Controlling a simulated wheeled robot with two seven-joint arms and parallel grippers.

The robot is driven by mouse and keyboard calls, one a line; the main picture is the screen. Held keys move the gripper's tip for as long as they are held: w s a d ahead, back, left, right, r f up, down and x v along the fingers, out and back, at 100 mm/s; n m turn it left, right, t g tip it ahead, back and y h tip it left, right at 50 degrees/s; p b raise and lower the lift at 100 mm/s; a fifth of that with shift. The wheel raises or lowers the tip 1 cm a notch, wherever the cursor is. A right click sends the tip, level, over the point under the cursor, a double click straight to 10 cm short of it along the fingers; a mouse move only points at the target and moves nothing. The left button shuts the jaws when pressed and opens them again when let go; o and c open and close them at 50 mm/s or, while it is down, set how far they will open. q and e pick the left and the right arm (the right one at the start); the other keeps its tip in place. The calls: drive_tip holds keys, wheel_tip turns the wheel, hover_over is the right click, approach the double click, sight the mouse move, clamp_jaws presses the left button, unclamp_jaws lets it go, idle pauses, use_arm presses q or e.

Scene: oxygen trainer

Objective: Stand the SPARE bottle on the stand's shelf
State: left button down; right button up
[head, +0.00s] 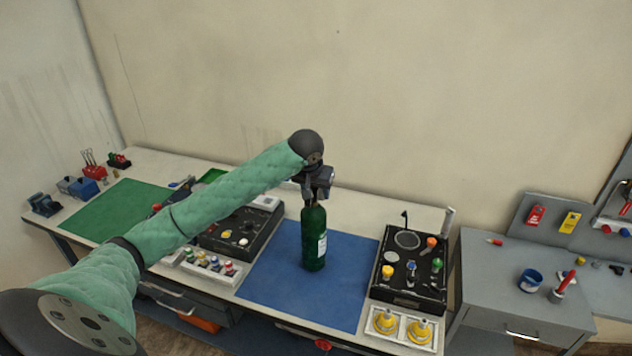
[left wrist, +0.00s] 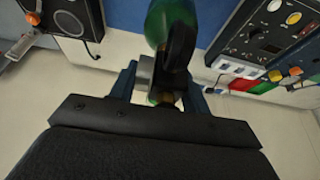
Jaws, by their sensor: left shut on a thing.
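A dark green bottle (head: 314,240) with a white label stands upright over the blue mat (head: 345,300) in the head view. I cannot tell whether its base touches the mat. My left gripper (head: 312,200) is above it and shut on its neck. In the left wrist view the green bottle (left wrist: 172,20) extends away from the jaws of my left gripper (left wrist: 163,92). The word SPARE cannot be read on the label. I cannot make out for sure which thing is the stand with the shelf. My right gripper is not in view.
A black panel box (head: 408,268) with knobs stands right of the blue mat, with a tray of yellow-topped parts (head: 402,328) in front. Another black panel (head: 240,230) stands left, partly behind my arm. A green mat (head: 115,210) lies farther left. A grey cabinet (head: 515,310) stands at right.

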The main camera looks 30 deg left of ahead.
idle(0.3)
use_arm(q)
drive_tip(key=c, duration=1)
unclamp_jaws()
drive_tip(key=shift+f, duration=0.15)
drive_tip(key=shift+c, duration=0.2)
drive_tip(key=o, duration=0.4)
drive_tip(key=shift+c, duration=0.2)
drive_tip(key=shift+s+d, duration=0.1)
